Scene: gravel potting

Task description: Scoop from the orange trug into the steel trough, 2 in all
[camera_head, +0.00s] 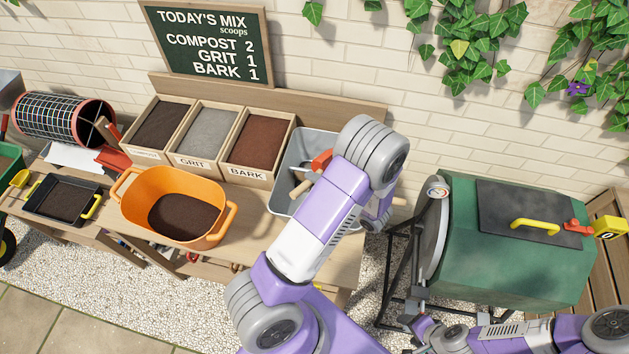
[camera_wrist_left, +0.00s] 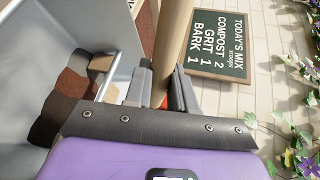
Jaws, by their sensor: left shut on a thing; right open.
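The orange trug (camera_head: 173,200) stands on the bench, with dark brown material in its bottom. The steel trough (camera_head: 290,160) stands to its right, partly hidden behind my left arm. My left gripper (camera_wrist_left: 163,92) is shut on the scoop's wooden handle (camera_wrist_left: 175,40). A wooden piece (camera_head: 301,189) and a red part show at the trough in the head view. The scoop's head is hidden, so I cannot tell if it holds anything. Brown and reddish material shows beyond a grey wall in the wrist view. My right gripper (camera_head: 416,322) is open and low, beside the green drum.
Bins of compost (camera_head: 163,125), grit (camera_head: 207,130) and bark (camera_head: 258,143) stand behind the trug. A chalkboard (camera_head: 208,42) hangs above. A black tray (camera_head: 65,200) lies at left, near a mesh cylinder (camera_head: 65,118). A green drum (camera_head: 520,240) stands at right.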

